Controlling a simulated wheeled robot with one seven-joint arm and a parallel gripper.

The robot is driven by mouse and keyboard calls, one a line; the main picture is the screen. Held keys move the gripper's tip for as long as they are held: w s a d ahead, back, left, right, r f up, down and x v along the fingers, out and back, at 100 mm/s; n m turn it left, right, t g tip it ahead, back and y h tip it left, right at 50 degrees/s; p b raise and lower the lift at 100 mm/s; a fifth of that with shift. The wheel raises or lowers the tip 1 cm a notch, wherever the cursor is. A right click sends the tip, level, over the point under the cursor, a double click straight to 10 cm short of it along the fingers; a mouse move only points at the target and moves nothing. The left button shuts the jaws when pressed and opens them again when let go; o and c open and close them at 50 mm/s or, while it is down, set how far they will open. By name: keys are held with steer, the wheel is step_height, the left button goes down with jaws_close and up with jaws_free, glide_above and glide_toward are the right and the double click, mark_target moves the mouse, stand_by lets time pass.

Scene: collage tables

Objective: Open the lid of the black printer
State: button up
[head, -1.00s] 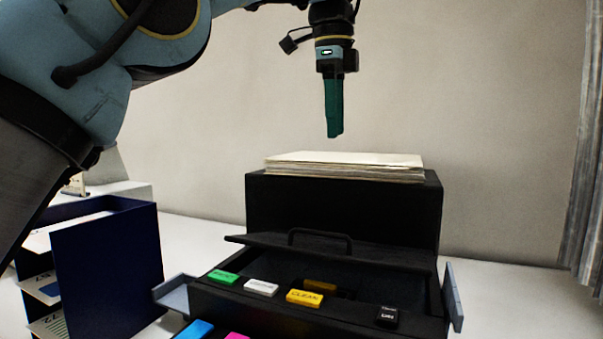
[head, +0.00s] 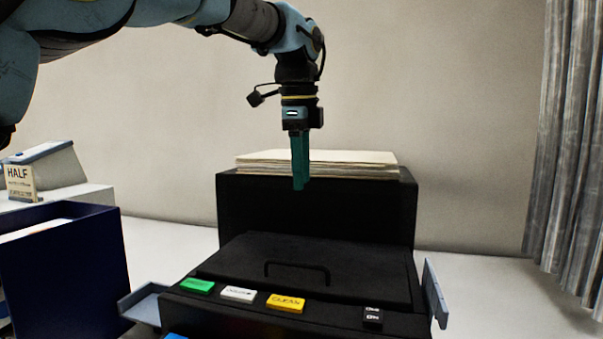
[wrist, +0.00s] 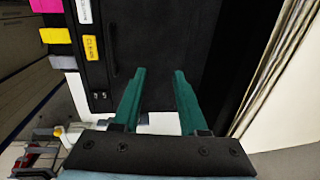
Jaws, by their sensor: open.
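The black printer (head: 316,210) stands on the white table, its raised back section bearing a stack of paper (head: 320,160). Its black lid (head: 365,262) lies down in front of that section, with no gap showing at its front edge. The lid has a thin black bar handle (head: 297,266) near that edge. In the wrist view the lid (wrist: 150,40) fills the middle, with the handle (wrist: 114,50) to the left of the fingers. My gripper (head: 299,186) points down above the printer, open and empty. Its green fingers (wrist: 160,72) are apart in the wrist view.
Green, white and yellow buttons (head: 285,302) and a small black switch (head: 372,316) line the printer's front. Grey side flaps (head: 435,293) stick out at both sides. A dark blue file holder (head: 75,265) stands at left. A curtain (head: 565,140) hangs at right.

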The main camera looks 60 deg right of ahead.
steer(key=shift+f, duration=0.3)
jaws_close()
steer(key=c, duration=0.6)
jaws_free()
steer(key=shift+c, duration=0.2)
steer(key=o, duration=0.6)
steer(key=shift+o, duration=0.2)
steer(key=shift+r, duration=0.1)
step_height(320, 180, up, 11)
steer(key=a, duration=0.1)
steer(key=shift+s+a+f, duration=0.15)
steer(key=shift+s+f, duration=0.05)
steer(key=shift+s, duration=0.05)
